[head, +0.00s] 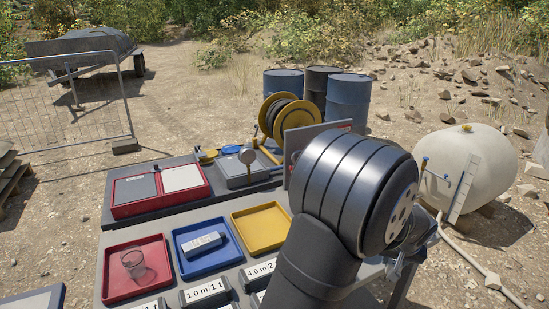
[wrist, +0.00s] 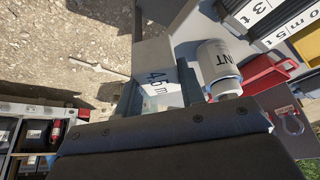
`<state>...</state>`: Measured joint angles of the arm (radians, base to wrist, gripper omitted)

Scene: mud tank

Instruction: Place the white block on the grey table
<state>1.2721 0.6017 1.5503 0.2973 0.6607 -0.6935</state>
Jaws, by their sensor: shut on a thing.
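In the wrist view, a pale white block (wrist: 152,54) marked "4.6 m" sits between the fingers of my gripper (wrist: 158,92). The gripper is shut on it, and its dark body covers the lower part of the view. The grey table (head: 215,206) is in the middle of the head view, with trays and labelled blocks on it. A different small white block (head: 203,244) lies in the blue tray (head: 183,268). In the head view, my arm hides the table's right part, and I cannot see the gripper or held block there.
A white container marked "INT" (wrist: 222,72) appears close beside the held block. A red tray (head: 109,283) holds a clear glass (head: 134,264); a yellow tray (head: 262,229) looks empty. A hose reel (head: 272,108), barrels (head: 348,101) and a pale tank (head: 475,160) stand beyond.

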